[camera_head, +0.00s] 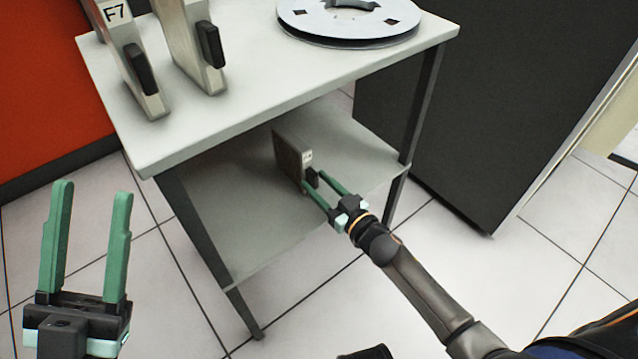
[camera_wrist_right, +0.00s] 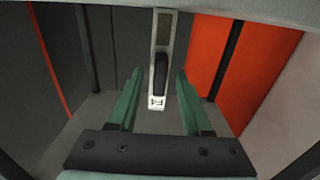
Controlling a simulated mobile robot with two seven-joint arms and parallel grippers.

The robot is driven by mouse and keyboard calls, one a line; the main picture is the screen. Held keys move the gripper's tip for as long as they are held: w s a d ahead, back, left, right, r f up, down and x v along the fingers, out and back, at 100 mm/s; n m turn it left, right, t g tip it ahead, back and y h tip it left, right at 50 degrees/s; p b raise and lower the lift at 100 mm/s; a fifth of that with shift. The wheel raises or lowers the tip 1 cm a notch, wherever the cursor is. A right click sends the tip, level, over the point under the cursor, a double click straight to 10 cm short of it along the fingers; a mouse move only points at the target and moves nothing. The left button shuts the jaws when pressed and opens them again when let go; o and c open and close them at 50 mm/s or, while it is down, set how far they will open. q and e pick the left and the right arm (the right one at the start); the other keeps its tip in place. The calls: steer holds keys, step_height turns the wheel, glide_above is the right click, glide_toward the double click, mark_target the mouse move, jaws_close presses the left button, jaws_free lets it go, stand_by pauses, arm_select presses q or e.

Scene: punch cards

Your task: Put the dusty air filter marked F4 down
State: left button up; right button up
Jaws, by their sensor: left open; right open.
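The dusty air filter marked F4 (camera_head: 290,156) stands upright on the lower shelf (camera_head: 235,215) of the small table. In the right wrist view its F4 label (camera_wrist_right: 157,102) and black handle (camera_wrist_right: 160,72) face me. My right gripper (camera_head: 318,187) is open at the filter's handle end. In the right wrist view the fingers (camera_wrist_right: 158,95) stand on either side of the handle, with gaps on both sides. My left gripper (camera_head: 92,190) is open and empty, in the air left of the table.
The table top (camera_head: 260,95) holds a filter marked F7 (camera_head: 125,60), another filter (camera_head: 190,45) and a tape reel (camera_head: 350,20). A dark cabinet (camera_head: 480,110) stands to the right and a red panel (camera_head: 45,85) to the left. The shelf is bare around F4.

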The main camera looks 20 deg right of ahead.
steer(key=shift+r, duration=0.1)
steer(key=p+v, duration=0.3)
steer(key=v, duration=0.9)
steer(key=s+a+r+n+t+y, duration=0.1)
steer(key=s+a+r+n+y, duration=0.1)
steer(key=r, duration=1)
steer(key=s+a+r+n+t+y, duration=0.2)
steer(key=s+r, duration=0.4)
steer(key=r, duration=0.6)
steer(key=s+a+r+n+t+y, duration=0.2)
steer(key=s+a+r+n+y, duration=0.2)
steer(key=r, duration=0.8)
steer(key=shift+a+y, duration=0.2)
steer(key=shift+y, duration=0.4)
